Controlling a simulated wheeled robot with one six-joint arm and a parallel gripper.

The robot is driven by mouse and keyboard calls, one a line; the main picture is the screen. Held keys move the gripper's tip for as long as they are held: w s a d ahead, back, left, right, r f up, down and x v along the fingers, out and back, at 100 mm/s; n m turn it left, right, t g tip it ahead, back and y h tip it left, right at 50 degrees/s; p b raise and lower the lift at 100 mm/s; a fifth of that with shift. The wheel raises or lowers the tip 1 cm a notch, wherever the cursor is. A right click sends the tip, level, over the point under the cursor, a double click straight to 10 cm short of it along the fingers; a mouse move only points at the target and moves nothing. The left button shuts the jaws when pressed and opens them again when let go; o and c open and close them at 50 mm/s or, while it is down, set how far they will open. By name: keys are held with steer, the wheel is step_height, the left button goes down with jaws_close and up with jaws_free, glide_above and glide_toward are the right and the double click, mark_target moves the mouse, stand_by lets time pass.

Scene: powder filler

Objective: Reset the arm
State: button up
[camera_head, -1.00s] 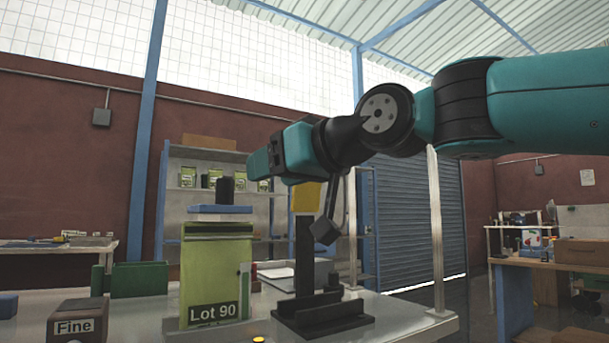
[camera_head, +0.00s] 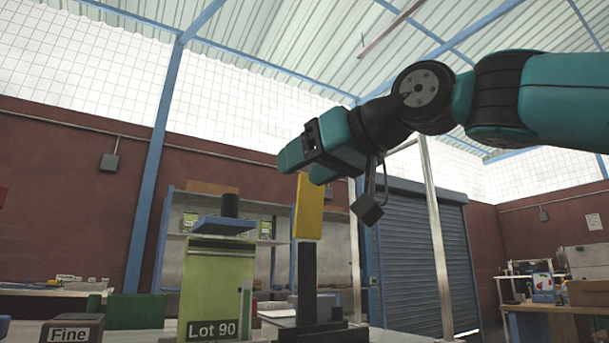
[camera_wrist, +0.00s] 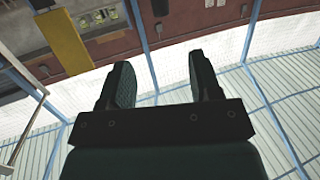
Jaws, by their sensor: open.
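My gripper (camera_head: 290,160) is raised above the table in the head view, its fingers pointing left. In the wrist view my gripper (camera_wrist: 160,82) shows two dark fingers spread apart with nothing between them. The wrist view looks toward the wall and roof, tipped upside down. The yellow part (camera_head: 309,207) on a black stand (camera_head: 307,275) is just below my gripper in the head view. It also shows at the upper left in the wrist view (camera_wrist: 66,42). Whether my gripper touches it cannot be told.
A green "Lot 90" pack (camera_head: 217,280) with a blue plate (camera_head: 223,225) and dark cylinder (camera_head: 230,205) above it stands left of the stand. A brown "Fine" box (camera_head: 72,329) and green bin (camera_head: 137,311) are farther left. A metal post (camera_head: 435,240) rises at right.

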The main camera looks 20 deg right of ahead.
step_height(320, 180, down, 22)
steer(key=a+g+h, duration=0.2)
steer(key=g, duration=0.4)
steer(key=s+d+f+n+g+h, duration=0.1)
steer(key=s+f+g, duration=0.3)
steer(key=s+f, duration=0.6)
steer(key=s+d+f+g+h, duration=0.1)
steer(key=s+f+g, duration=0.45)
steer(key=f, duration=0.75)
step_height(320, 180, up, 35)
steer(key=s+t+p, duration=0.1)
steer(key=p, duration=3.4)
